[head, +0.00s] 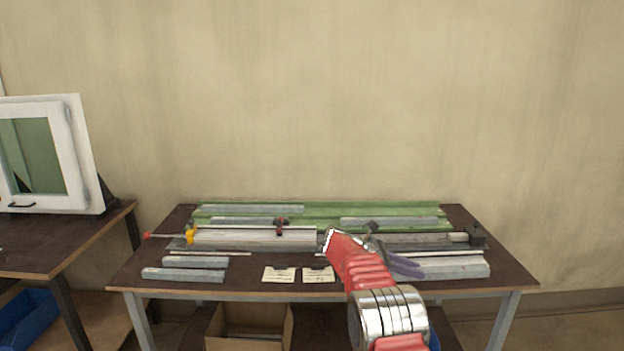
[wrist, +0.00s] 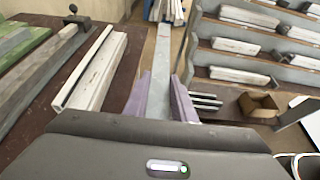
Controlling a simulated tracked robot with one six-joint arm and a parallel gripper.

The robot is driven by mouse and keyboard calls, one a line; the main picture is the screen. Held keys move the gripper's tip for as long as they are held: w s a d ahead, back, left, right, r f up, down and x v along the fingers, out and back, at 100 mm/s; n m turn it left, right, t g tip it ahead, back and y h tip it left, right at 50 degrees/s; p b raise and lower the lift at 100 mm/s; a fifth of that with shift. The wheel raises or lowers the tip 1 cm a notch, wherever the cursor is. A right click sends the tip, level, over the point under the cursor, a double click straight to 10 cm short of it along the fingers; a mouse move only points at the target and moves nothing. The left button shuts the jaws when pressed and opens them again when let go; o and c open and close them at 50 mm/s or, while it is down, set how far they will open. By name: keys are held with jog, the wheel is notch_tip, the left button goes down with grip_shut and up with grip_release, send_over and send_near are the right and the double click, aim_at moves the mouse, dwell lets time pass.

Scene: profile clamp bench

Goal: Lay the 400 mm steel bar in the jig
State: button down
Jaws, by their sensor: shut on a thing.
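My gripper (wrist: 162,95) has purple fingers and is shut on a long grey bar, which I take to be the steel bar (wrist: 159,68). The bar runs away from the fingers, along the bench's front edge, in the wrist view. In the head view my gripper (head: 398,266) is over the front right of the bench, and its red arm hides part of the middle. The jig (head: 425,239) lies lengthwise behind it, with a black end stop (head: 477,234) at right and a yellow clamp (head: 190,235) at left. The stop also shows in the wrist view (wrist: 76,19).
A pale profile (wrist: 100,65) lies between the held bar and the jig. A green rack (head: 325,212) with grey bars stands behind. Short grey bars (head: 185,274) and two cards (head: 279,274) lie in front. Shelves (wrist: 230,57) stand beyond the bench in the wrist view.

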jog(key=s+a+f+n+t+y, duration=0.1)
jog(key=s+a+f+n+t, duration=0.5)
jog(key=s+f, duration=0.65)
jog(key=s+a+f+n+t+y, duration=0.1)
jog(key=s+a+t+y, duration=0.1)
jog(key=s+a, duration=0.6)
jog(key=shift+s+n+t, duration=0.3)
jog(key=shift+s, duration=0.85)
jog(key=shift+d+f, duration=0.15)
jog(key=shift+f, duration=0.05)
